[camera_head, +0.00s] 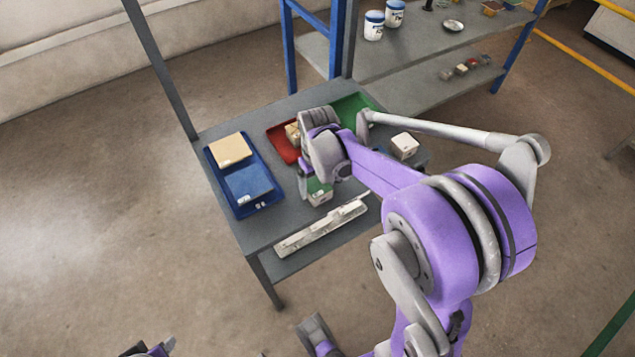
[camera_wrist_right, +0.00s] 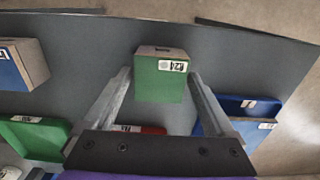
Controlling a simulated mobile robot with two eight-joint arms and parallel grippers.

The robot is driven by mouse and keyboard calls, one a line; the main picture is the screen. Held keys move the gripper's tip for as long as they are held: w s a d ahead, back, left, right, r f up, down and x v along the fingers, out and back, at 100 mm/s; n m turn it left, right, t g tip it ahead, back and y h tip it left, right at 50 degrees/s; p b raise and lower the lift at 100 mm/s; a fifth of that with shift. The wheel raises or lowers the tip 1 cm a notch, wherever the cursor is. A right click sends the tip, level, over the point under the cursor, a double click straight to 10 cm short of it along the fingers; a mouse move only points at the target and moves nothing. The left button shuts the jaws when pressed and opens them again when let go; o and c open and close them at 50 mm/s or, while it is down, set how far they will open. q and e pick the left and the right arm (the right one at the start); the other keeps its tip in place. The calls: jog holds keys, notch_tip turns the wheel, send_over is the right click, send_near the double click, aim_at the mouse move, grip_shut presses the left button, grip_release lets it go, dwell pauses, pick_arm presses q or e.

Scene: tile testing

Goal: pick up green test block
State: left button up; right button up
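The green test block (camera_head: 319,187) stands on the grey table, partly hidden by my right gripper (camera_head: 310,182) above it. In the right wrist view the green block (camera_wrist_right: 159,82), with a white label, lies between the two fingers of the right gripper (camera_wrist_right: 160,88). The fingers are apart, with a narrow gap visible on each side of the block. Grey and purple parts that look like my left arm's end (camera_head: 152,348) are cut off at the bottom edge of the head view. Its finger state cannot be made out.
A blue tray (camera_head: 268,203) with a tan tile and a blue tile lies left. A red tray (camera_head: 284,150) and a green tray (camera_head: 352,105) lie behind my arm. A pale block (camera_head: 404,145) is right.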

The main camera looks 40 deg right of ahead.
jog(key=c, duration=0.9)
jog(key=shift+r+p, duration=2.6)
jog(key=shift+r, duration=0.95)
